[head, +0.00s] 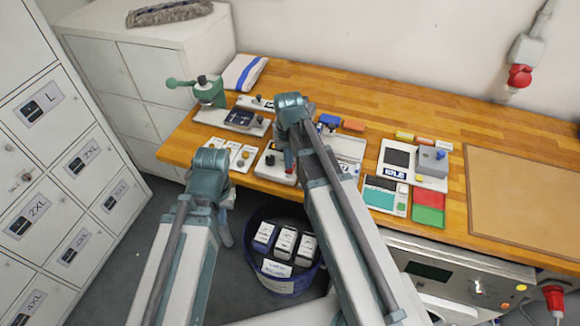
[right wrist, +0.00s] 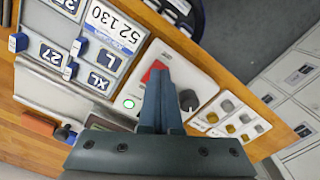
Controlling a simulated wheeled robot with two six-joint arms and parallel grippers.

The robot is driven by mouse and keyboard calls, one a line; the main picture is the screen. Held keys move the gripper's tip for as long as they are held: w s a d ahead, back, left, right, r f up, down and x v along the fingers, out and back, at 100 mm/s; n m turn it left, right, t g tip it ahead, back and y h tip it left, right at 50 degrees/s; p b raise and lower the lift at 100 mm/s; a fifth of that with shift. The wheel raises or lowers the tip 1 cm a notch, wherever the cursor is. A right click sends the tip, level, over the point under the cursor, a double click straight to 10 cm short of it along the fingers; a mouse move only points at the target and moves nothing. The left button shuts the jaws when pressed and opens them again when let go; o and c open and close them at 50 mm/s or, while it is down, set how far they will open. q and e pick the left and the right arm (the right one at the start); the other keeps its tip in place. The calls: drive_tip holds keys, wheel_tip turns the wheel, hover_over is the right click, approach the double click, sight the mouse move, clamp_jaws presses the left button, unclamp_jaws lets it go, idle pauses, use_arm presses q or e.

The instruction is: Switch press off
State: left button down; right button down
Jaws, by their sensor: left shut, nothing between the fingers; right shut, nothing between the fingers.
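A white control panel (head: 268,172) lies at the table's front edge. In the right wrist view the panel (right wrist: 200,75) carries a red switch (right wrist: 152,72), a green button (right wrist: 129,102) that looks lit, and a black knob (right wrist: 188,99). My right gripper (head: 290,166) is shut and empty over this panel. In the right wrist view its fingertips (right wrist: 158,66) overlap the red switch; I cannot tell whether they touch it. My left gripper (head: 227,240) is shut and empty, low in front of the table. A green lever press (head: 208,92) stands at the table's back left.
A dark bin (head: 252,262) with labelled packs stands below the table edge. A size board (right wrist: 95,45) with blue sliders lies beside the panel, and a plate of metal fasteners (right wrist: 232,115) on its other side. A unit reading IDLE (head: 428,182) and a brown mat (head: 525,200) lie right.

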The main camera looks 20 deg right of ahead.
sight(289, 171)
drive_tip(key=shift+f+b, duration=1)
idle(0.7)
drive_tip(key=shift+r, duration=0.15)
wheel_tip(289, 171, up, 7)
drive_tip(key=p, duration=0.7)
drive_tip(key=s+a+f+n+b, duration=0.2)
drive_tip(key=s+a, duration=0.3)
drive_tip(key=s, duration=0.2)
drive_tip(key=s+a+f+n+h+b, duration=0.1)
drive_tip(key=s+a+f+n+b, duration=0.1)
drive_tip(key=s+a, duration=0.3)
drive_tip(key=shift+s+a+f+n, duration=0.15)
drive_tip(key=shift+s+a+n, duration=0.15)
drive_tip(key=shift+s, duration=0.85)
